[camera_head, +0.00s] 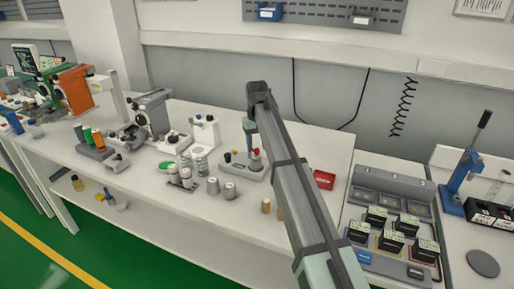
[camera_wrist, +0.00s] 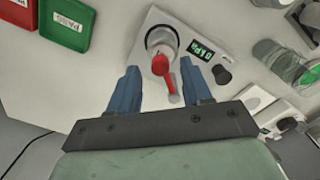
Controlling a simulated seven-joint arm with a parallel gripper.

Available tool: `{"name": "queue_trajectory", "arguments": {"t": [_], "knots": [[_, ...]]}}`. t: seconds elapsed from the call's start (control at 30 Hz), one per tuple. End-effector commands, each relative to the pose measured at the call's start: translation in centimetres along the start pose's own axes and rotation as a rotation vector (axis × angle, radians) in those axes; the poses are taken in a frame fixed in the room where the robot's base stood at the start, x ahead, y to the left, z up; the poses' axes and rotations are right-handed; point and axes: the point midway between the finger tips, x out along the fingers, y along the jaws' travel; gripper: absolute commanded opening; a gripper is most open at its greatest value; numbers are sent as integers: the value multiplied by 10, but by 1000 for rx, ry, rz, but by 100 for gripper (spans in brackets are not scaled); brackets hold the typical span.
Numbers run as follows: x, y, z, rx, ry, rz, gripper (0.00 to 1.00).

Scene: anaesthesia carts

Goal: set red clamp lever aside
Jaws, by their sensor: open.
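The red clamp lever (camera_wrist: 163,68) is on a round metal fitting (camera_wrist: 161,40) of a white device (camera_wrist: 150,22) in the wrist view. Its round red end faces my gripper, and a thin pale rod shows just below it. My gripper (camera_wrist: 160,75) is open, with one blue finger on each side of the lever and gaps visible between. I cannot tell how far above the lever the fingertips are. In the head view, my gripper (camera_head: 249,127) hangs above the device (camera_head: 243,168), where a small red part (camera_head: 256,152) shows. My arm hides part of the bench there.
The device has a green kPa display (camera_wrist: 201,49) and a dark knob (camera_wrist: 221,73). A green tray (camera_wrist: 67,24) and a red tray (camera_wrist: 20,10) lie at upper left. Clear jars (camera_wrist: 280,60) stand at right. Bare white bench lies left of the device in the wrist view.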

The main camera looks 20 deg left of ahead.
Motion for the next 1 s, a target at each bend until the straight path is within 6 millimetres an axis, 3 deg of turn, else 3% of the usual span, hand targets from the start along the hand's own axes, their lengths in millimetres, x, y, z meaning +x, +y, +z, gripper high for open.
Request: {"name": "queue_trajectory", "arguments": {"t": [0.2,0.53,1.0], "knots": [[15,0,0,0,0,0,49],[17,0,0,0,0,0,49],[16,0,0,0,0,0,4]]}}
